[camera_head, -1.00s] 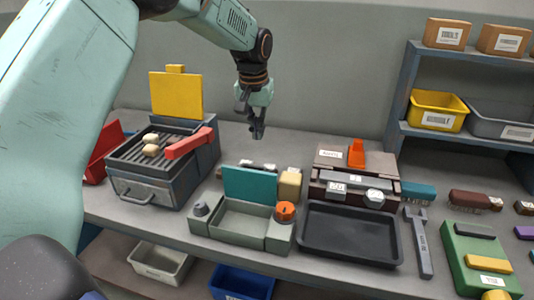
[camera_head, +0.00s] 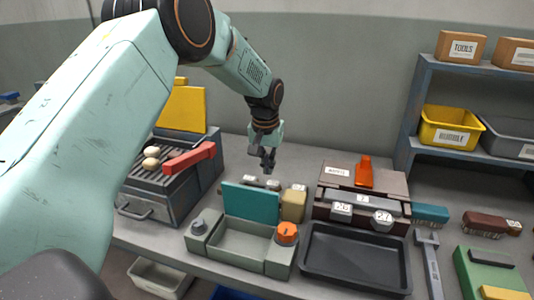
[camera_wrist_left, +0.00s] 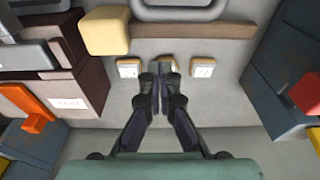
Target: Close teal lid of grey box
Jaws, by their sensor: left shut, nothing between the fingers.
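The grey box (camera_head: 240,247) stands on the bench near its front edge, with an orange knob (camera_head: 287,233) at its right end and a grey knob (camera_head: 198,226) at its left end. Its teal lid (camera_head: 251,204) stands upright along the back edge, so the box is open and looks empty inside. My left gripper (camera_head: 268,168) hangs fingers down, above and behind the teal lid, apart from it. My right gripper is not in view.
A grill (camera_head: 170,180) with a raised yellow lid and red handle stands left. A tan block (camera_head: 293,204) stands behind the box's right end. A black tray (camera_head: 355,258) and a brown box with an orange handle (camera_head: 364,173) are right. Shelves stand at the back right.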

